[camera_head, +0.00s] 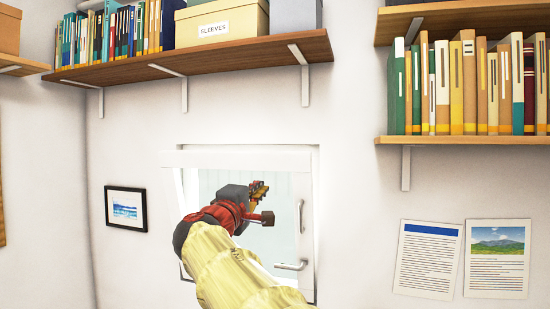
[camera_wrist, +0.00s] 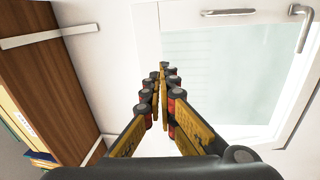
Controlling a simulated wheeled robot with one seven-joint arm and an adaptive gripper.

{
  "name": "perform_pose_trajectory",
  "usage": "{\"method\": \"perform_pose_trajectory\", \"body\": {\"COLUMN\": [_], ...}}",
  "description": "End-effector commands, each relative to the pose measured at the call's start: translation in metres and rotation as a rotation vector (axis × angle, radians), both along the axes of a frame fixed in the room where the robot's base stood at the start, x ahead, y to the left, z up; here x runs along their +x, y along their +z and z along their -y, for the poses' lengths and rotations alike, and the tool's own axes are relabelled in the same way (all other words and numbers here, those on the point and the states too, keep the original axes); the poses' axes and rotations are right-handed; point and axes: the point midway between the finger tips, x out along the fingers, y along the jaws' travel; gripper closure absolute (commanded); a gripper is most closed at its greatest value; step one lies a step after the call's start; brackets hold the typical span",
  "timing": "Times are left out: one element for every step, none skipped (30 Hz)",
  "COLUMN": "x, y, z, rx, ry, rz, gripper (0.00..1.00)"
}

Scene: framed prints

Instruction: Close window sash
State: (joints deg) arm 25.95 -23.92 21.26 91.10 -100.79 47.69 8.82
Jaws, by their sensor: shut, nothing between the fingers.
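The white window sash (camera_head: 235,158) has a pale glass pane and sits in a wall opening in the head view. Its top rail stands out in front of the opening, so it looks tilted inward at the top. A lever handle (camera_head: 292,266) is at its lower right, with an upright pull (camera_head: 301,215) above it. My gripper (camera_head: 262,188) is shut and empty in front of the pane; my arm hides the sash's lower left. In the wrist view the gripper (camera_wrist: 163,70) points along the sash (camera_wrist: 230,80); contact cannot be told.
A wooden shelf (camera_head: 200,58) with books and a box labelled SLEEVES (camera_head: 220,24) runs above the window. Another bookshelf (camera_head: 465,140) is at right. A framed print (camera_head: 126,209) hangs left, and two sheets (camera_head: 427,258) are at right. The wall beside the window is otherwise bare.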

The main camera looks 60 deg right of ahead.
Motion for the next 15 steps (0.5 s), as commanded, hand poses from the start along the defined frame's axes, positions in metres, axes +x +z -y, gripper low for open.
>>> {"method": "perform_pose_trajectory", "body": {"x": [0.001, 0.002, 0.002, 0.002, 0.003, 0.004, 0.004, 0.006, 0.007, 0.008, 0.009, 0.011, 0.012, 0.014, 0.016], "y": [0.017, 0.023, 0.028, 0.031, 0.034, 0.035, 0.036, 0.036, 0.037, 0.038, 0.039, 0.041, 0.042, 0.044, 0.046], "z": [0.005, 0.006, 0.008, 0.01, 0.011, 0.014, 0.016, 0.019, 0.024, 0.029, 0.034, 0.04, 0.046, 0.052, 0.059], "rx": [-0.032, -0.048, -0.063, -0.071, -0.076, -0.081, -0.082, -0.083, -0.082, -0.081, -0.081, -0.08, -0.079, -0.081, -0.081], "ry": [-0.009, -0.013, -0.016, -0.018, -0.02, -0.021, -0.021, -0.02, -0.021, -0.022, -0.023, -0.022, -0.023, -0.023, -0.022], "rz": [-0.009, -0.014, -0.02, -0.021, -0.022, -0.025, -0.026, -0.027, -0.028, -0.028, -0.027, -0.026, -0.026, -0.027, -0.027], "gripper": [1.0, 1.0, 1.0, 1.0, 1.0, 1.0, 1.0, 1.0, 1.0, 1.0, 1.0, 1.0, 1.0, 1.0, 1.0]}}
